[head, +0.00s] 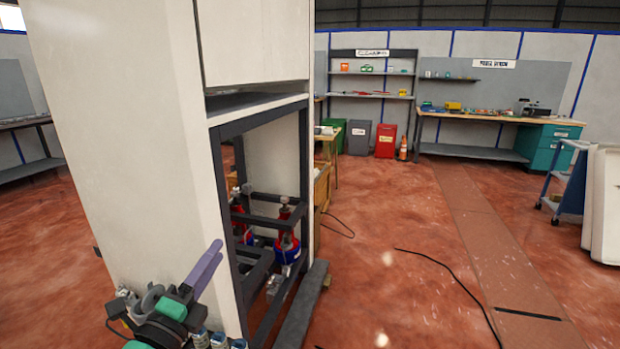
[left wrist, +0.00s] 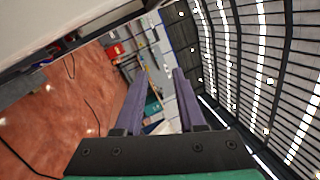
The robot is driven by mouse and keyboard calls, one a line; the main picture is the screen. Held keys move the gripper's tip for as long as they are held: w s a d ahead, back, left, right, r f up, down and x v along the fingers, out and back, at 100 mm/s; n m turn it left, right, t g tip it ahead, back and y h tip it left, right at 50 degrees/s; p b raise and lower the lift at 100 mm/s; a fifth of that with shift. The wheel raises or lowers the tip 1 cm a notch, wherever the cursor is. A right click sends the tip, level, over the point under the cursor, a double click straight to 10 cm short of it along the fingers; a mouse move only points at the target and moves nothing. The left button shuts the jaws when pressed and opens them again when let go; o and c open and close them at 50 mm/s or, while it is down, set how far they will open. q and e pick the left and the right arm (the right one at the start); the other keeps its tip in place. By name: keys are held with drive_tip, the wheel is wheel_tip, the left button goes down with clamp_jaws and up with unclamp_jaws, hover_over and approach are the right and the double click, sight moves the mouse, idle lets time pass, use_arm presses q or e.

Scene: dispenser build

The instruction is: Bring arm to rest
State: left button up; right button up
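My left gripper (head: 211,258) is at the lower left of the head view, in front of the white side of a tall cabinet (head: 125,160). Its purple fingers point up and to the right. In the left wrist view my left gripper (left wrist: 160,76) shows two purple fingers spread apart with nothing between them. I cannot tell from the head view whether it touches the cabinet. My right gripper is in neither view.
The cabinet's open lower frame holds red and blue cylinders (head: 287,240). A dark beam (head: 302,308) lies at its foot. Black cables (head: 455,275) cross the red floor. A workbench (head: 480,117), bins (head: 386,140) and a cart (head: 560,185) stand farther off. The middle floor is mostly clear.

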use_arm(q)
drive_tip(key=s+a+f+n+g+y, duration=0.3)
drive_tip(key=a+f+n+g+y, duration=0.15)
drive_tip(key=f+n, duration=0.4)
drive_tip(key=s+a+f+n+g+y, duration=0.3)
drive_tip(key=a+f+n+g, duration=0.15)
drive_tip(key=f+n, duration=0.45)
drive_tip(key=s+d+f+n+g+h, duration=0.4)
drive_tip(key=s+f+g, duration=0.3)
drive_tip(key=s+f, duration=0.6)
drive_tip(key=s+f+g+y+p, duration=0.1)
drive_tip(key=s+f+p, duration=0.1)
drive_tip(key=f, duration=0.8)
drive_tip(key=s+f+g+y+p, duration=0.1)
drive_tip(key=s+f+p, duration=0.1)
drive_tip(key=f, duration=0.8)
drive_tip(key=s+a+f+p, duration=0.1)
drive_tip(key=s+f, duration=0.4)
drive_tip(key=s, duration=0.3)
drive_tip(key=s+a+f+p, duration=0.1)
drive_tip(key=s+a+f, duration=0.1)
drive_tip(key=s+f, duration=0.3)
drive_tip(key=s, duration=0.3)
drive_tip(key=shift+a+f+g, duration=0.2)
drive_tip(key=shift+f+g, duration=0.15)
drive_tip(key=shift+g, duration=0.05)
